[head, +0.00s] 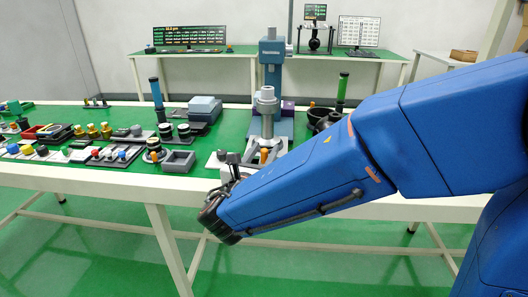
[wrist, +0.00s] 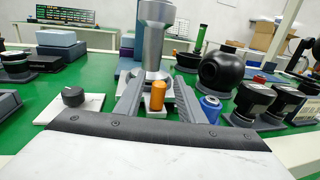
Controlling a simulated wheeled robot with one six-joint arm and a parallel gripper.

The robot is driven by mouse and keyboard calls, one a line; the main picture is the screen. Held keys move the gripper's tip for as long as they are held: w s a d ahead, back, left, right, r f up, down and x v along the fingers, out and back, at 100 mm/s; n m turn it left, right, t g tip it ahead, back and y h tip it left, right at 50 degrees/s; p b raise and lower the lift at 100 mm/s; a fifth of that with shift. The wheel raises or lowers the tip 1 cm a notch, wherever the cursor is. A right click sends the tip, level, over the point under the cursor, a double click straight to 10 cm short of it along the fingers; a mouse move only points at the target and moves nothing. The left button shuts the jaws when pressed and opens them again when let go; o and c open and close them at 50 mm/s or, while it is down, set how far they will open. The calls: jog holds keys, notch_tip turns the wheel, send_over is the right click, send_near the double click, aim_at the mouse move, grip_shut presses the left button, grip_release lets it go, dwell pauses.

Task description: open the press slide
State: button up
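The press stands on the green bench, with a blue-grey column (head: 271,75) and a silver ram (head: 265,103). The ram also shows in the wrist view (wrist: 153,45). An upright orange cylinder (wrist: 157,97) stands in front of the press base; it also shows in the head view (head: 264,155). Whether it is the slide's handle I cannot tell. My gripper (wrist: 156,92) is open, its two grey fingers to the left and right of the orange cylinder in the picture. No contact is visible. The slide itself is not clearly distinguishable.
A black knob on a white plate (wrist: 73,97) is left of my fingers. A blue cylinder (wrist: 210,106) is close to the right finger. A black sphere (wrist: 222,70) stands farther right. A grey tray (head: 177,161) and several small parts fill the bench left.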

jog(key=v, duration=1.7)
jog(key=shift+s, duration=0.15)
jog(key=shift+a, duration=0.1)
